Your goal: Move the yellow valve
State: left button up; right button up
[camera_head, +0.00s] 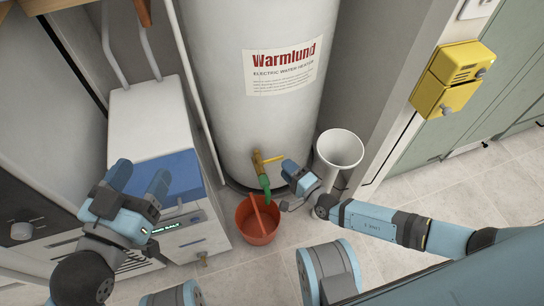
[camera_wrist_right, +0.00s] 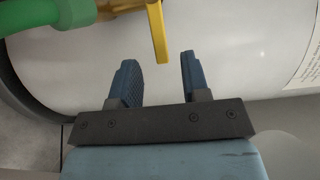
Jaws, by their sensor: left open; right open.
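The yellow valve (camera_head: 268,160) sits low on the front of the white water heater (camera_head: 222,90), with a green hose end (camera_head: 265,184) below it. In the right wrist view the valve's yellow handle (camera_wrist_right: 157,32) hangs just beyond and between the fingertips, apart from them. My right gripper (camera_head: 288,172) is open and empty, close to the right of the valve. It also shows in the right wrist view (camera_wrist_right: 157,75). My left gripper (camera_head: 140,178) is open and empty, in front of the blue and white appliance, far left of the valve.
A red bucket (camera_head: 258,236) stands on the floor under the green hose. The blue and white appliance (camera_head: 148,115) is at left. A yellow box (camera_head: 440,100) hangs on the right wall.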

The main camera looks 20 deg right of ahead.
aim_at(277, 160)
jog(key=b+x, duration=0.2)
jog(key=x, duration=0.4)
jog(key=shift+f, duration=0.1)
pick_arm(q)
jog(key=shift+w+a+r+m+t+h, duration=0.15)
jog(key=shift+w+a+r+m+t, duration=0.2)
jog(key=shift+m, duration=0.25)
jog(key=shift+w+a+r+m+t+h, duration=0.15)
jog(key=shift+w+a+r+m, duration=0.1)
jog(key=shift+w+m, duration=0.25)
pick_arm(e)
jog(key=shift+w+a, duration=0.3)
jog(key=shift+w, duration=0.35)
pick_arm(q)
jog(key=shift+s, duration=0.15)
pick_arm(e)
grip_shut()
